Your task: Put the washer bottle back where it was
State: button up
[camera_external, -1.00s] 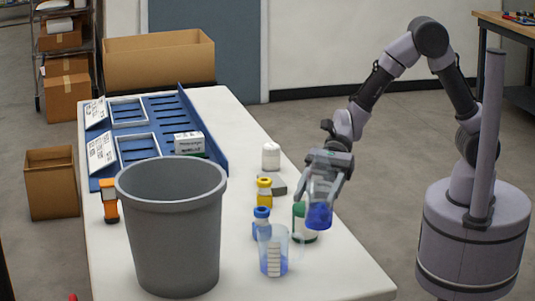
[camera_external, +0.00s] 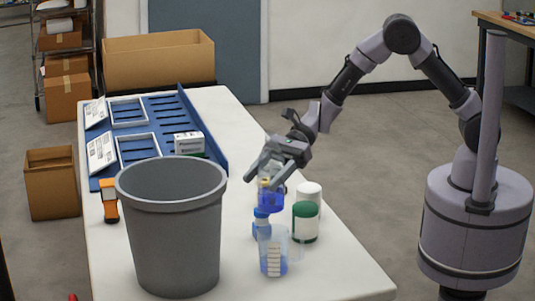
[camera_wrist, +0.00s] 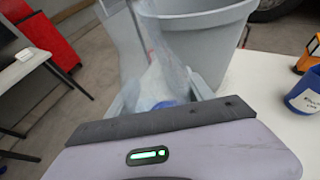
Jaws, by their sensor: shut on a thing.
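My gripper (camera_external: 262,182) is shut on a clear bottle with blue liquid in its lower part, which I take as the washer bottle (camera_external: 270,201). It hangs below the fingers over the table, in front of the yellow-capped bottle, which is mostly hidden. In the wrist view, my gripper (camera_wrist: 163,92) has the see-through washer bottle (camera_wrist: 160,78) between its fingers, with a blue patch low down. The fingers and arm hide part of the bottle. I cannot tell whether its base touches anything.
A green-and-white container (camera_external: 305,222) and white-topped bottle (camera_external: 309,190) stand to the right. The grey bin (camera_external: 172,240) is left. The blue rack (camera_external: 160,120) lies behind. The table's front right is clear.

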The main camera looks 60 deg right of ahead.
jog(key=w+d+f+m+t+h+p, duration=0.1)
jog(key=w+d+m+t+p, duration=0.15)
jog(key=w+d, duration=0.5)
jog(key=w+d+f+m+t+h+p, duration=0.15)
jog(key=w+d+p, duration=0.3)
jog(key=w, duration=0.65)
jog(key=shift+m+t, duration=0.3)
jog(key=shift+t, duration=0.1)
jog(key=f+b, duration=0.1)
jog(key=f, duration=0.2)
jog(key=f+b, duration=0.2)
jog(key=f, duration=0.2)
jog(key=f+b, duration=0.1)
jog(key=f, duration=0.2)
jog(key=shift+d+f, duration=0.25)
jog(key=shift+d, duration=0.05)
jog(key=shift+f+b, duration=0.1)
jog(key=shift+b, duration=0.25)
jog(key=shift+f, duration=0.15)
jog(key=o, duration=1.7)
jog(key=shift+o, duration=0.2)
